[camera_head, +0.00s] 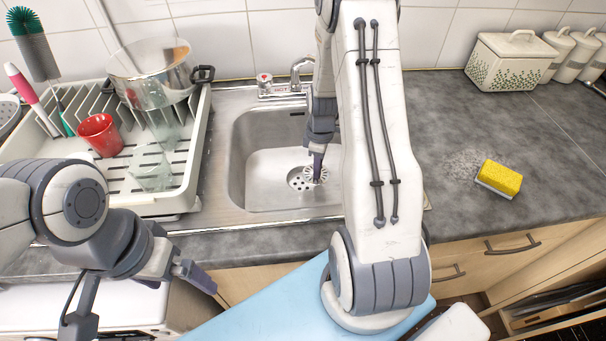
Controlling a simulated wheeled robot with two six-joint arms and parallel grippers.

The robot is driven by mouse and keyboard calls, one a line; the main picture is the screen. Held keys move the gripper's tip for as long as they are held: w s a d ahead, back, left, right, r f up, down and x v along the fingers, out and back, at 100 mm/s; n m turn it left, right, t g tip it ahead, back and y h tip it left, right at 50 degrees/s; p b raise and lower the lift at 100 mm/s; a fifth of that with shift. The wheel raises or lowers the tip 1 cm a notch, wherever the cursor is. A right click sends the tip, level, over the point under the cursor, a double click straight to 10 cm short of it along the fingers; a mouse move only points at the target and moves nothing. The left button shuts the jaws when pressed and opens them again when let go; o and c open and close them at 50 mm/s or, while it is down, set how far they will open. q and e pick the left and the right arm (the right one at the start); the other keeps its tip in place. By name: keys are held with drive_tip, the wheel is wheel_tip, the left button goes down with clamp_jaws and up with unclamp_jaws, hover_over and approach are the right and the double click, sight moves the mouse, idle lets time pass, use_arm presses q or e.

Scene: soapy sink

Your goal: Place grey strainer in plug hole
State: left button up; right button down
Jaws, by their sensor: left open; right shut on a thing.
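The metal sink (262,195) is in the middle, with the plug hole (297,182) in its floor. My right gripper (317,172) reaches down into the sink, shut on the grey strainer (321,176). The strainer is at the right edge of the plug hole and overlaps it in the view; whether it touches the sink floor I cannot tell. Part of the strainer is hidden behind the gripper. My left gripper (200,277) is open and empty, low in front of the counter at the left.
A white dish rack (187,180) with a red cup (100,135), glasses and a metal bowl (150,70) stands left of the sink. The tap (300,72) is behind the sink. A yellow sponge (499,178) lies on the right counter. My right arm hides the sink's right side.

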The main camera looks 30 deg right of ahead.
hover_over(303, 183)
wheel_tip(303, 183, down, 3)
drive_tip(key=shift+r, duration=0.1)
drive_tip(key=shift+f+p, duration=0.55)
drive_tip(key=shift+f, duration=1.5)
drive_tip(key=shift+f, duration=0.1)
drive_tip(key=c, duration=0.8)
unclamp_jaws()
drive_tip(key=shift+c, duration=0.2)
